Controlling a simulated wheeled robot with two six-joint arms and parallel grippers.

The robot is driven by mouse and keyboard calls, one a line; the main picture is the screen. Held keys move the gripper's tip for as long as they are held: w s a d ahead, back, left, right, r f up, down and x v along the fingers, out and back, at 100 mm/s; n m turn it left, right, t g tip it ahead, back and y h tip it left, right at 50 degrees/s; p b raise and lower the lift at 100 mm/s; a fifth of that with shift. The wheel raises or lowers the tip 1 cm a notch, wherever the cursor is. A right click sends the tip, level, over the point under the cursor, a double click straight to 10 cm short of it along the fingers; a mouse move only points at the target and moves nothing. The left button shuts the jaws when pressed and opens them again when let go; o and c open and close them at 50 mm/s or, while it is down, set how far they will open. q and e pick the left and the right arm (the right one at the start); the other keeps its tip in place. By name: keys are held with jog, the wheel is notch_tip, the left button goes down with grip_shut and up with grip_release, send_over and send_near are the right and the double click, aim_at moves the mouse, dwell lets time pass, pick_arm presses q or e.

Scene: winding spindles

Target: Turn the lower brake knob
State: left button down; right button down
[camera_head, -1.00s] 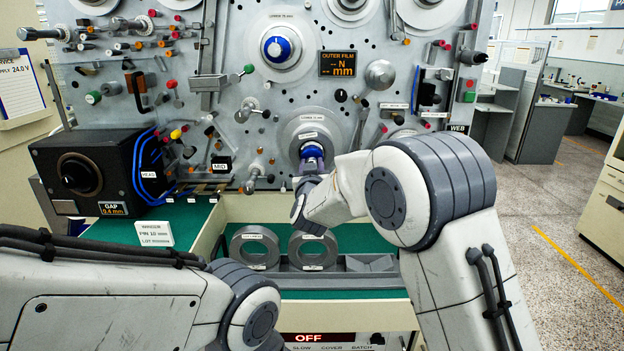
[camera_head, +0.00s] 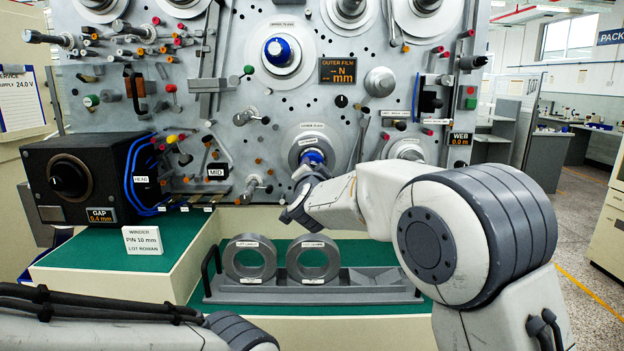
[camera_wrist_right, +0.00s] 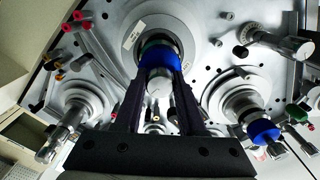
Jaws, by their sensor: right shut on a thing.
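The lower brake knob (camera_head: 313,156) is a blue knob at the centre of the lower round plate on the grey panel. My right gripper (camera_head: 308,170) is at this knob and partly covers it in the head view. In the right wrist view the two dark fingers of my right gripper (camera_wrist_right: 158,92) are closed around the blue knob (camera_wrist_right: 160,57) and its pale end. Any turn mark on the knob is hidden or too small to tell. My left gripper is outside the view; only part of my left arm shows at the lower left.
Another blue knob (camera_head: 277,50) sits higher on the panel. A black gap box (camera_head: 100,175) stands at the left, with a small white sign (camera_head: 142,240) in front.

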jog(key=shift+m+b, duration=0.5)
jog(key=shift+m, duration=0.3)
jog(key=c, duration=0.5)
grip_release()
jog(key=shift+d, duration=0.1)
jog(key=s+b, duration=0.2)
jog(key=s, duration=0.8)
jog(key=shift+s, duration=0.25)
